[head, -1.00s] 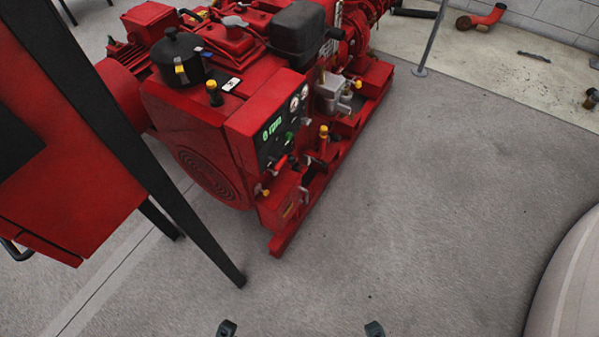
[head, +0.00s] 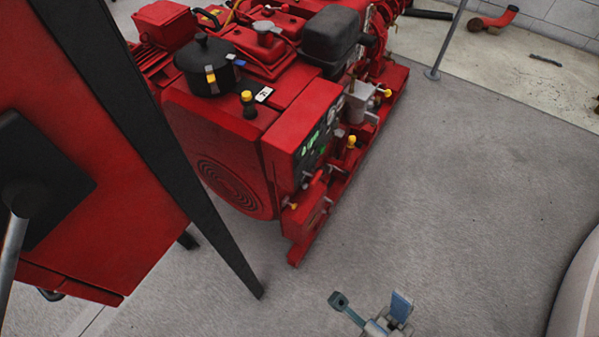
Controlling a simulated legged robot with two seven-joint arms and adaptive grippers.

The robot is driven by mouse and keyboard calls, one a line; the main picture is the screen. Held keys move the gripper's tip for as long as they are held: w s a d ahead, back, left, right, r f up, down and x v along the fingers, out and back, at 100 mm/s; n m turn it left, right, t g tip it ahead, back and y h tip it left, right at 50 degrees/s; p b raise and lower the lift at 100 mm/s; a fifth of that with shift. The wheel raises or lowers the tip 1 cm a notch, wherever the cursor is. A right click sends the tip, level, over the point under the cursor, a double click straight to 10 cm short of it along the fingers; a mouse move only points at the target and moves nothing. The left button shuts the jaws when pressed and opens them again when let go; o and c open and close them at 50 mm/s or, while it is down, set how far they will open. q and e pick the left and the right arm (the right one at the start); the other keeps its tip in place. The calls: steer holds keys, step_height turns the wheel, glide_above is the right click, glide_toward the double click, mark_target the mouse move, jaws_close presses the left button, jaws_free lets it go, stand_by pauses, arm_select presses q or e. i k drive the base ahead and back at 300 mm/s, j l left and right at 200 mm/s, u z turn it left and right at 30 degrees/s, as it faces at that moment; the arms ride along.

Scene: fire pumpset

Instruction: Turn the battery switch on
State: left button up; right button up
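The red engine pumpset (head: 290,90) stands at the upper middle, its narrow control panel (head: 318,145) turned partly away to the right. Small levers and yellow-capped knobs sit on and below that panel. I cannot tell for sure which part is the battery switch. At the left edge, a red cabinet (head: 110,190) has a black plate (head: 60,185) with a grey lever (head: 22,200) in front of it; whether the lever is fixed to it is unclear. My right gripper (head: 370,308) is at the bottom, fingers apart and empty, clear of the pumpset. My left gripper is not seen.
A black slanted leg (head: 190,190) of the cabinet stands between it and the pumpset. A thin grey post (head: 445,45) rises behind. A large pale rounded object (head: 578,290) is at the lower right. The grey floor (head: 470,190) right of the pumpset is clear.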

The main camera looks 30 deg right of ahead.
mark_target(326, 178)
steer(key=i+l+u, duration=0.2)
steer(key=l, duration=0.6)
steer(key=i+l+u, duration=0.1)
steer(key=l+u, duration=0.15)
steer(key=l, duration=0.6)
steer(key=i+l+u, duration=0.2)
steer(key=l, duration=2.7)
steer(key=i+j, duration=0.3)
steer(key=i, duration=0.25)
